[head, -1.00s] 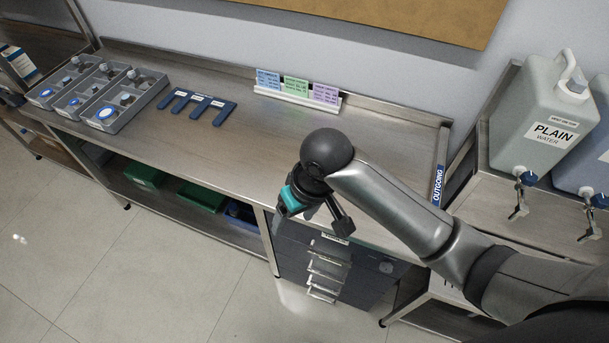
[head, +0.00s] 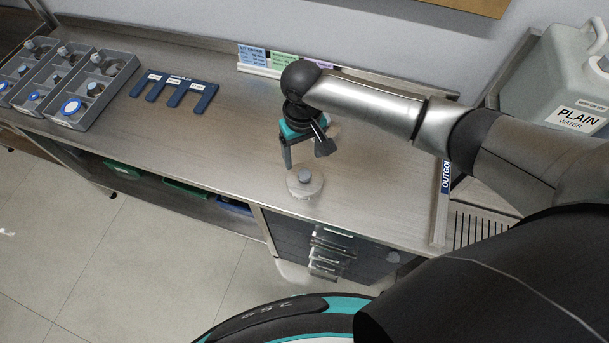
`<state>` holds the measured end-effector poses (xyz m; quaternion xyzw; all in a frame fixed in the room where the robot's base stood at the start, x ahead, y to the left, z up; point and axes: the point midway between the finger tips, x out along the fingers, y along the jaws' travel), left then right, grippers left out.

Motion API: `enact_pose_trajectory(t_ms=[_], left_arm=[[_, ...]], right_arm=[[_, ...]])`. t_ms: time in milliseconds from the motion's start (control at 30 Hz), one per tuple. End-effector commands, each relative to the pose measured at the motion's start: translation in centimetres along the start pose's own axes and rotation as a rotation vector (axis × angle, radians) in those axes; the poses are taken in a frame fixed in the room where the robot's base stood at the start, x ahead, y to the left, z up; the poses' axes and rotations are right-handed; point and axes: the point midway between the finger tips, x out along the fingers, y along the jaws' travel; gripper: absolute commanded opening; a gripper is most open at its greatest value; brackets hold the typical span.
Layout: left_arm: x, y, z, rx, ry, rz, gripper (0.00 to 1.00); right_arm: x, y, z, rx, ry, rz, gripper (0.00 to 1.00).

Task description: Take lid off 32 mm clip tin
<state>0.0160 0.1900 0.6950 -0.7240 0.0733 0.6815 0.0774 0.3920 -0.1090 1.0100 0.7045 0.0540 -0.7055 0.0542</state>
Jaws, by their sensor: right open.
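A low, round, pale grey tin (head: 304,190) with a darker knob on its lid (head: 305,176) stands on the bench (head: 225,146) near the front edge. No size marking is readable on it. My right gripper (head: 306,158) is open and empty, pointing down just above and behind the tin, its two fingers apart and not visibly touching it. My left gripper is not in view.
Grey divided trays (head: 82,103) with several small items stand at the far left. A dark blue slotted plate (head: 174,90) lies beside them. Coloured cards (head: 285,61) stand at the back. A water container (head: 572,75) stands right. Bench left of the tin is clear.

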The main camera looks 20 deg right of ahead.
Motion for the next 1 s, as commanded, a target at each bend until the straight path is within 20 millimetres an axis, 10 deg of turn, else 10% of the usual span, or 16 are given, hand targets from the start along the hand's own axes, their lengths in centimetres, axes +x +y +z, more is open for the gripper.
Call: enact_pose_trajectory(t_ms=[600,1000], left_arm=[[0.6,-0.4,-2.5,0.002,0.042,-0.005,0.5],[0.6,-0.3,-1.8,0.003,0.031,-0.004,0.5]], right_arm=[[6.6,0.2,0.4,-0.001,-0.001,0.001,0.75],[7.0,0.2,0.3,-0.001,0.001,0.0,0.66]])
